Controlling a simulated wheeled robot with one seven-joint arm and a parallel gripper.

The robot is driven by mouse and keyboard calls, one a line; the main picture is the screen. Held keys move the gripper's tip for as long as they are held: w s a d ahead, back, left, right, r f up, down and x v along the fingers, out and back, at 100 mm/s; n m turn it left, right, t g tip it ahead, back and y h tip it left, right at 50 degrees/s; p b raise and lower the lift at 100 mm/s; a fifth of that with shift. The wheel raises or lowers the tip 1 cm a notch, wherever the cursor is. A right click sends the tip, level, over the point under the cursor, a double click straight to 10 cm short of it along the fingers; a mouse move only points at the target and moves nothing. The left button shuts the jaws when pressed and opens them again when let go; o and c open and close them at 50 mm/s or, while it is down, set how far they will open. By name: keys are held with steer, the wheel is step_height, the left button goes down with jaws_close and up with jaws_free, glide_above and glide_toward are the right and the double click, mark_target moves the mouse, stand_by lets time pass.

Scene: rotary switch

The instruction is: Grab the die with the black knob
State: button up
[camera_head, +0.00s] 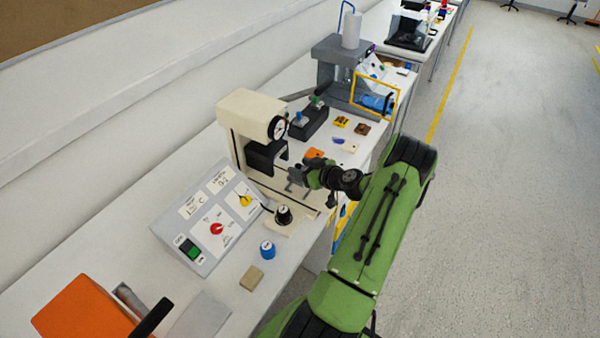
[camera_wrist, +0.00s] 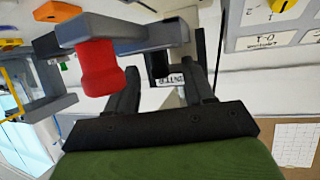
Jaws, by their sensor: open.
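In the wrist view a grey die bar (camera_wrist: 165,36) crosses above my gripper's fingers, with a short black knob (camera_wrist: 157,65) on it that shows between the two fingers. The black knob looks untouched, but how deep it sits between the fingers is unclear. A grey piece with a red knob (camera_wrist: 97,68) lies close by on the left, just outside the left finger. My gripper (camera_wrist: 166,72) is open and empty. In the head view my gripper (camera_head: 298,181) is beside the cream press, where the die is too small and covered to make out clearly.
The cream press (camera_head: 252,110) stands close to my gripper. A control box (camera_head: 210,216) stands nearer. A black rack (camera_head: 311,122) holds blue- and green-knobbed pieces farther back. A black dial (camera_head: 284,214) sits near the press's front. The bench front edge is narrow.

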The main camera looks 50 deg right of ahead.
steer(key=shift+w+f, duration=0.1)
steer(key=shift+w, duration=0.2)
steer(key=shift+s, duration=0.1)
jaws_close()
